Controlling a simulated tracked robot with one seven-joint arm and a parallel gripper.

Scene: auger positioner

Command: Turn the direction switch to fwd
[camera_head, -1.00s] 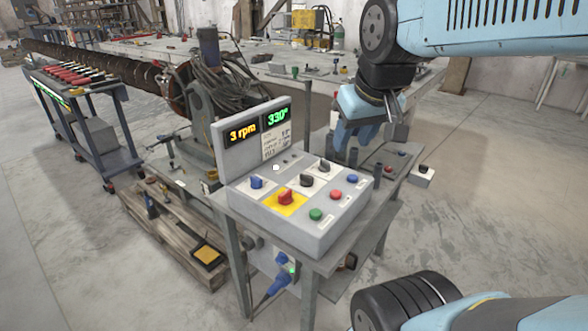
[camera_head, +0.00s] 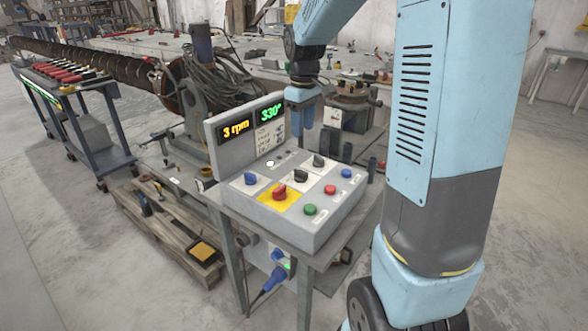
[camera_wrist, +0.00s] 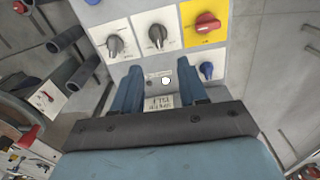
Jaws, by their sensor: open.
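The control box (camera_head: 290,232) stands on a metal stand, with several rotary knobs on its top. Two dark knobs, the near one (camera_head: 301,176) and the far one (camera_head: 319,161), sit on white plates; both show in the wrist view as grey knobs, one left (camera_wrist: 115,43) and one right (camera_wrist: 157,37). A red knob (camera_head: 279,192) is on a yellow plate, and a blue knob (camera_head: 251,178) is left of it. The labels are too small to read, so I cannot tell which is the direction switch. My gripper (camera_wrist: 160,66) is open and empty, its fingers pointing toward the grey knobs, touching none.
A raised display (camera_head: 250,130) reads 3 rpm and 330° at the box's back edge, close to my gripper. Red, blue and green push-buttons (camera_head: 310,209) are on the near right of the box. A pallet (camera_head: 165,235) lies on the floor at left.

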